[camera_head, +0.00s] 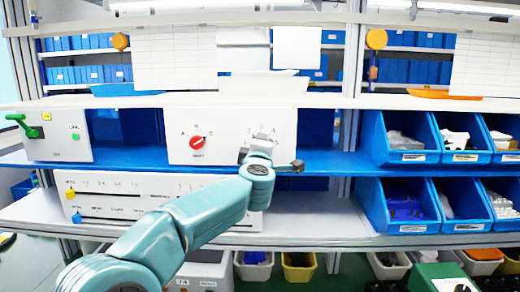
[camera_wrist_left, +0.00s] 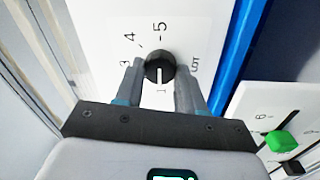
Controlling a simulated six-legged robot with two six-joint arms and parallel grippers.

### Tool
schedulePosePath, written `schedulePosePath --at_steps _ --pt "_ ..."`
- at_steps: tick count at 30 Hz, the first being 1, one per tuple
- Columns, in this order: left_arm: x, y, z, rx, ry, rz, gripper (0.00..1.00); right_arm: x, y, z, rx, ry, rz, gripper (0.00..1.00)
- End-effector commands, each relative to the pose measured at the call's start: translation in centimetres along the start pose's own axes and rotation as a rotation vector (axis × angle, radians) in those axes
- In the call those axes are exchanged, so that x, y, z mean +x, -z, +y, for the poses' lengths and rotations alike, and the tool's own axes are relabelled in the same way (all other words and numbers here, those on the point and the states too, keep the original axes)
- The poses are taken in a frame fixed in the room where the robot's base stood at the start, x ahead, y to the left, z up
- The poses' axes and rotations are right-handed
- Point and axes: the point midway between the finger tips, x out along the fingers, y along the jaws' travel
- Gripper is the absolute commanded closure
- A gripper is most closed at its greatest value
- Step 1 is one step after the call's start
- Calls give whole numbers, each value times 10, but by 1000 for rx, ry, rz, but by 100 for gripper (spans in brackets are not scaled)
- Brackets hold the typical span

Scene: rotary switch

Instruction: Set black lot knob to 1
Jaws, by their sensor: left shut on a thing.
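The black knob (camera_wrist_left: 159,68) sits on a white panel, with 3, 4 and 5 printed around it and a label that seems to read LOT at its right. Its white mark points down in the left wrist view, towards a small faint character that looks like a 1. My left gripper (camera_wrist_left: 158,84) is shut on the knob, one finger on each side. In the head view my left gripper (camera_head: 258,148) is at the right part of the white panel box (camera_head: 228,118) and hides the knob. My right gripper is not in view.
A red knob (camera_head: 197,142) is on the same box, to the left. A box with a green lever (camera_head: 31,132) stands further left. A slider panel (camera_head: 118,190) is on the shelf below; a green slider (camera_wrist_left: 283,141) shows in the wrist view. Blue bins (camera_head: 400,158) stand at right.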

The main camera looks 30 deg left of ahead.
Motion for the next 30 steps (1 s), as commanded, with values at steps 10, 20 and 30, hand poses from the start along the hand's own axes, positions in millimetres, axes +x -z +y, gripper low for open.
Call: schedulePosePath --at_steps 10,20,30 --pt "0 1 1 -21 -2 3 92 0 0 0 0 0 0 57" --pt "0 1 1 -19 -1 2 36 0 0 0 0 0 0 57" --pt "-10 0 -1 -19 -2 2 36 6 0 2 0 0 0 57"
